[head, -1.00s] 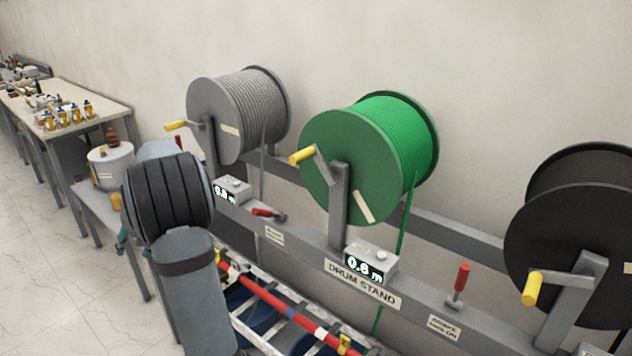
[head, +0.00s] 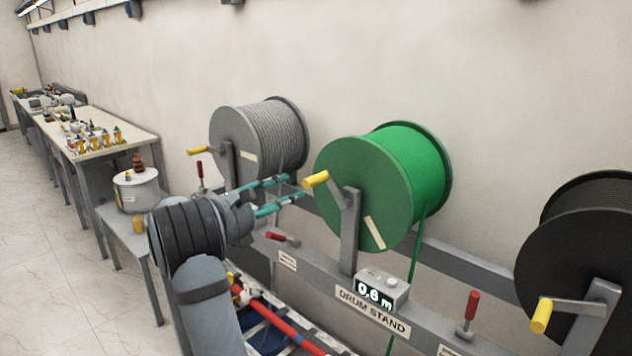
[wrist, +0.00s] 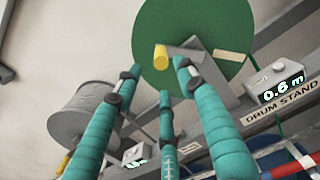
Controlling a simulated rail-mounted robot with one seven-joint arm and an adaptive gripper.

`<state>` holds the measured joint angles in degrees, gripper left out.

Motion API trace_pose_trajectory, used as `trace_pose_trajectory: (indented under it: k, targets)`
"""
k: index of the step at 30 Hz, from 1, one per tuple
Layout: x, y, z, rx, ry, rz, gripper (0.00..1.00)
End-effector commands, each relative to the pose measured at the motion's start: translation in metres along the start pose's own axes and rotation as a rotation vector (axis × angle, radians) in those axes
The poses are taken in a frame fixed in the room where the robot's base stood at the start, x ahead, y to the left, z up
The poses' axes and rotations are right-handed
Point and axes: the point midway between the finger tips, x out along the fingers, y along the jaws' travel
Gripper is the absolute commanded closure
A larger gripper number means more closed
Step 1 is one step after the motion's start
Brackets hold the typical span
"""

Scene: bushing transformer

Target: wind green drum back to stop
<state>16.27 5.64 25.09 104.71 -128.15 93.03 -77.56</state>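The green drum (head: 350,190) sits on the drum stand (head: 440,341), with green cable hanging from its right side. Its crank has a yellow handle (head: 316,180), pointing up and left; the handle also shows in the wrist view (wrist: 161,57). The display (head: 375,294) below the drum reads 0.6 m. My gripper (head: 294,187) has teal fingers, spread open just left of the handle. In the wrist view my gripper (wrist: 157,80) is empty, with the handle beyond and between its fingertips. I see no clear contact.
A grey drum (head: 240,140) stands left and a black drum (head: 575,260) right. A red lever (head: 281,237) lies tilted left of the green drum's post; another red lever (head: 472,306) stands upright to the right. A small table holds a white pot (head: 136,192).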

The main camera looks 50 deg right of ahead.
Motion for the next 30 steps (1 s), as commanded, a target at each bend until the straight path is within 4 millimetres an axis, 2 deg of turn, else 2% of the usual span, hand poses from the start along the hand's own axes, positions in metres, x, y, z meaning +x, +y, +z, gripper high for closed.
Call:
trace_pose_trajectory:
  k: [3, 7, 15, 21, 30]
  targets:
    - [0.002, -0.001, 0.001, -0.082, 0.000, -0.002, 0.61]
    - [0.015, -0.001, 0.003, -0.101, 0.000, -0.003, 0.61]
    - [0.065, -0.001, 0.004, -0.100, 0.001, -0.002, 0.61]
    - [0.093, 0.000, 0.003, -0.098, 0.000, 0.000, 0.61]
    - [0.104, 0.001, 0.000, -0.096, 0.000, 0.002, 0.61]
